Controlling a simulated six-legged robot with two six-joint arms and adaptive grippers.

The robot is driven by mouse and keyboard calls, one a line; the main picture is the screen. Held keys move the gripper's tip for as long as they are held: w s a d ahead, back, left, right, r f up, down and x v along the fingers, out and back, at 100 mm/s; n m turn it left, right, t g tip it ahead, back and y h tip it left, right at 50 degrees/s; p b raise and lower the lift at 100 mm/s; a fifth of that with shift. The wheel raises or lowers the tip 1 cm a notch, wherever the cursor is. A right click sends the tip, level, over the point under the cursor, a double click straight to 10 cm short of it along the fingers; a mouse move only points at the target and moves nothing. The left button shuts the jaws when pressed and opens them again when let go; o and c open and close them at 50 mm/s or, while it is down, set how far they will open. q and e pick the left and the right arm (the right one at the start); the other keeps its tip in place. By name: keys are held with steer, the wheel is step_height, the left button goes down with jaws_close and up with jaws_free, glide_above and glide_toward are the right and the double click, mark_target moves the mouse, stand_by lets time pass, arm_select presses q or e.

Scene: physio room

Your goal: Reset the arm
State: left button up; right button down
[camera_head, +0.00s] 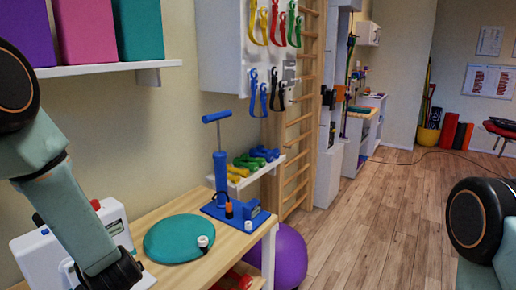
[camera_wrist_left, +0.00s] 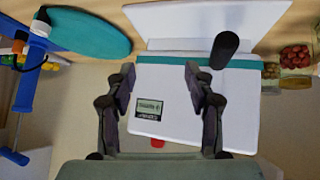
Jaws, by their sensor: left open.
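My left arm reaches down at the left of the head view, and its dark gripper end shows only in part at the bottom edge, over a white device (camera_head: 115,226) on the wooden table. In the left wrist view my left gripper (camera_wrist_left: 160,75) has its two dark fingers apart with nothing gripped between them. The white device (camera_wrist_left: 210,107), with a teal stripe and a small display label, lies beyond the fingers there. I cannot tell whether the fingers touch it. Part of my right arm shows at the right of the head view; its gripper is out of view.
A teal disc (camera_head: 178,239) lies on the wooden table (camera_head: 185,203), beside a blue pump (camera_head: 220,170). A purple ball (camera_head: 290,258) is on the floor right of the table. A shelf (camera_head: 110,67) with boxes is above. Open wooden floor (camera_head: 370,220) lies to the right.

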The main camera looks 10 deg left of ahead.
arm_select(q)
steer(key=s+d+f+m+g+h+b, duration=0.2)
steer(key=s+d+f, duration=0.3)
steer(key=s+f, duration=0.3)
steer(key=s+d+f+m+g+h+b, duration=0.2)
steer(key=s+d+f+m+b, duration=0.2)
steer(key=s+f, duration=0.5)
steer(key=s+d+f+m+g+h+b, duration=0.2)
steer(key=s+d+f, duration=0.4)
steer(key=s, duration=0.8)
step_height(320, 180, down, 3)
steer(key=shift+f+m+g+b, duration=0.2)
steer(key=shift+m+g+b, duration=0.35)
steer(key=shift+m, duration=0.45)
